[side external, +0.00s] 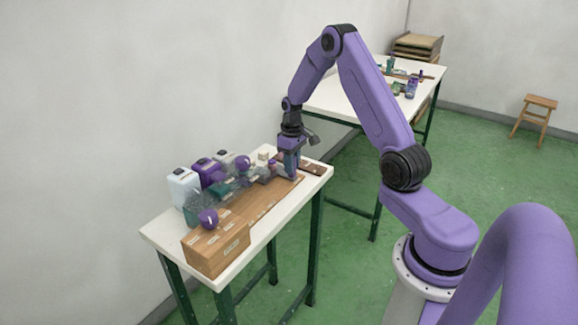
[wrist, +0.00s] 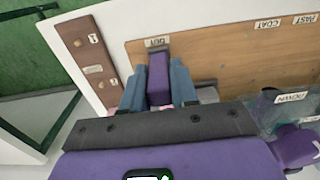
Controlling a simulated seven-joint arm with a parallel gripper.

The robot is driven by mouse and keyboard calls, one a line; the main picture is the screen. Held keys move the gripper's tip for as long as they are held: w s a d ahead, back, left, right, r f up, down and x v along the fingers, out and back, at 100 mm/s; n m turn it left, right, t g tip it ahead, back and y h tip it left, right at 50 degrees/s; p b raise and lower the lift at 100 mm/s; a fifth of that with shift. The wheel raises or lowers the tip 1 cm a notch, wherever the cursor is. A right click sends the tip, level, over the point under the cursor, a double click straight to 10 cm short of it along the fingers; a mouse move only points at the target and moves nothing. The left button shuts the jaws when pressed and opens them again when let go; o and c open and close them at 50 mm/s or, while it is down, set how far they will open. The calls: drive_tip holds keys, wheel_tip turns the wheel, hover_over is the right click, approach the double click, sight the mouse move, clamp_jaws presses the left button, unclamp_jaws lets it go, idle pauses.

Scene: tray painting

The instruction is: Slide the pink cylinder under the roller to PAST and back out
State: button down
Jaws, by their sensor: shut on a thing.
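My gripper (side external: 290,172) is low over the far end of the wooden board (side external: 262,203). In the wrist view its two blue fingers (wrist: 157,85) are closed on the sides of a purple block (wrist: 158,76), beside the OUT label (wrist: 158,42). Small pink patches show beside and below the fingers; I cannot make out the pink cylinder's whole shape. The PAST label (wrist: 304,19) is at the upper right, beyond the COAT label (wrist: 268,24). The roller cannot be clearly told apart.
A DOWN label (wrist: 293,97) and a purple round knob (wrist: 297,146) are at the right. A dark wooden strip (wrist: 88,55) lies left of the board.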

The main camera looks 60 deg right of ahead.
drive_tip(key=shift+d+r, duration=0.1)
drive_tip(key=shift+d, duration=0.3)
drive_tip(key=c, duration=1)
unclamp_jaws()
drive_tip(key=shift+o, duration=0.2)
drive_tip(key=shift+a, duration=0.1)
drive_tip(key=shift+r, duration=0.2)
wheel_tip(320, 180, up, 17)
